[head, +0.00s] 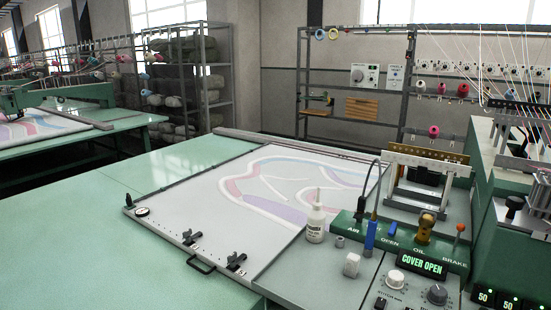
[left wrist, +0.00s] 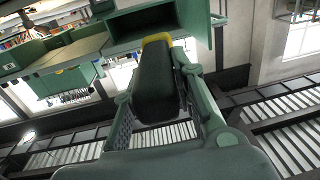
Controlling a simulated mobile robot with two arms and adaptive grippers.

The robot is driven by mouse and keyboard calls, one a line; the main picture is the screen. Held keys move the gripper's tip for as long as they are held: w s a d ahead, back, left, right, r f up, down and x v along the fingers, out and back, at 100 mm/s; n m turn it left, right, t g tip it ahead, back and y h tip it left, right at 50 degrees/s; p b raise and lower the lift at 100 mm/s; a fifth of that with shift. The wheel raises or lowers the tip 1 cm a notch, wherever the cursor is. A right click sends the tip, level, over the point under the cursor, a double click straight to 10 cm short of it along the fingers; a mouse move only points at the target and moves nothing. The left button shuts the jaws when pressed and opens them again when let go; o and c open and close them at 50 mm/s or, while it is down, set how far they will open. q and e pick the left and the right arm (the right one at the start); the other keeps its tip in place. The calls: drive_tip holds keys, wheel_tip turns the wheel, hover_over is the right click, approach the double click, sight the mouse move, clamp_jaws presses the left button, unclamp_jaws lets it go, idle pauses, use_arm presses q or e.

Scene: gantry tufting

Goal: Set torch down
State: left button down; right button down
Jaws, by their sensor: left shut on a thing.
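In the left wrist view my left gripper (left wrist: 158,86) has its two green fingers closed on either side of a black body with a yellow band at its far end, which I take to be the torch (left wrist: 154,92). A dark green box-like shape lies beyond the yellow band; I cannot tell whether it touches the torch. The torch and both grippers are out of sight in the head view. My right gripper shows in neither view.
A green table (head: 80,222) holds a patterned cloth panel (head: 205,231). The table's left part is clear.

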use_arm(q)
drive_tip(key=shift+w+a+r+n+t+y, duration=0.2)
drive_tip(key=shift+w+r+n+t+y, duration=0.1)
drive_tip(key=shift+y, duration=0.1)
drive_tip(key=a+r+n+t+y, duration=0.1)
drive_tip(key=a+r+n+y, duration=0.3)
drive_tip(key=a+y, duration=0.3)
drive_tip(key=shift+w+a+r+n+t+y, duration=0.15)
drive_tip(key=shift+w+r+n+t+y, duration=0.15)
drive_tip(key=shift+w+r+n, duration=0.15)
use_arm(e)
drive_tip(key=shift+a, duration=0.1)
